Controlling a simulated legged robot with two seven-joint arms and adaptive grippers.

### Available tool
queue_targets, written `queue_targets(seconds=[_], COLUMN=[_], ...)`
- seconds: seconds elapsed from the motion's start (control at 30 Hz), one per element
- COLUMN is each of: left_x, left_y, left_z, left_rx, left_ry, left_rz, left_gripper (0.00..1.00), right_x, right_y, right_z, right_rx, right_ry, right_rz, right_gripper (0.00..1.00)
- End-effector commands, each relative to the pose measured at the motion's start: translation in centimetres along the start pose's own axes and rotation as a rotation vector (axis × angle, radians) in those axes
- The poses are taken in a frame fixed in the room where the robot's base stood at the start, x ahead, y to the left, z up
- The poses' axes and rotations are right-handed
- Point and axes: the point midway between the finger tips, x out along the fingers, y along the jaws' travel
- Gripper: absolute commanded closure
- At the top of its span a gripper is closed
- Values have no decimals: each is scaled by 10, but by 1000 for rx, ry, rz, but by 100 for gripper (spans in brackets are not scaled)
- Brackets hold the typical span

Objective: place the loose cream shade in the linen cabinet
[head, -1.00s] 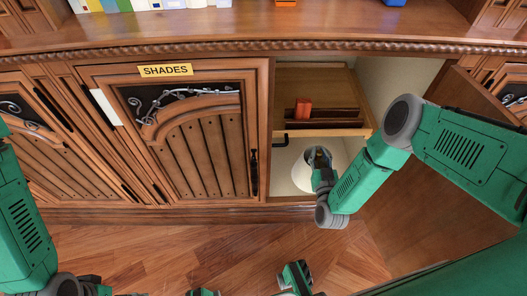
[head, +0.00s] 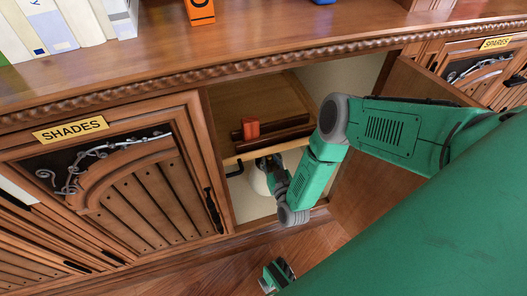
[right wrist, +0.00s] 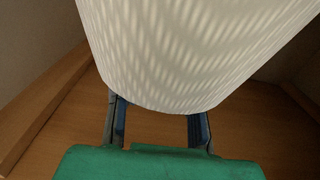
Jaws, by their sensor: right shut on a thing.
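The cream shade (head: 259,181) is inside the lower part of the open cabinet (head: 361,160), mostly hidden behind my right gripper (head: 268,166). The cabinet's own label is not visible. In the right wrist view the pale shade (right wrist: 195,50) fills the upper middle. My right gripper (right wrist: 160,125) is shut on its lower edge, with a finger toward each side. A brown wooden surface lies below and beyond the shade; whether they touch I cannot tell. My left gripper is not in view.
The open door (head: 375,190) stands right of my arm. A closed SHADES door (head: 135,190) is at left. Books (head: 55,28) stand on the counter.

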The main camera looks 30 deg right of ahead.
Motion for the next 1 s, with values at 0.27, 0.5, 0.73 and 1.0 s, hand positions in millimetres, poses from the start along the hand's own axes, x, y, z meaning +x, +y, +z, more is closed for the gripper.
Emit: queue_targets(seconds=[0.27, 0.5, 0.73, 1.0], left_x=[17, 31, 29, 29], left_y=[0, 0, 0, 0], left_z=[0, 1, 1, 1], left_rx=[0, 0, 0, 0], left_ry=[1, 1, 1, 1], left_rz=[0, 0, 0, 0], left_gripper=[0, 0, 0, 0], right_x=[0, 1, 1, 1], right_y=[0, 0, 0, 0], right_z=[27, 50, 49, 49], right_rx=[1, 1, 1, 1], right_ry=[1, 2, 1, 1], right_rz=[-1, 0, -1, -1], right_gripper=[100, 100, 100, 66])
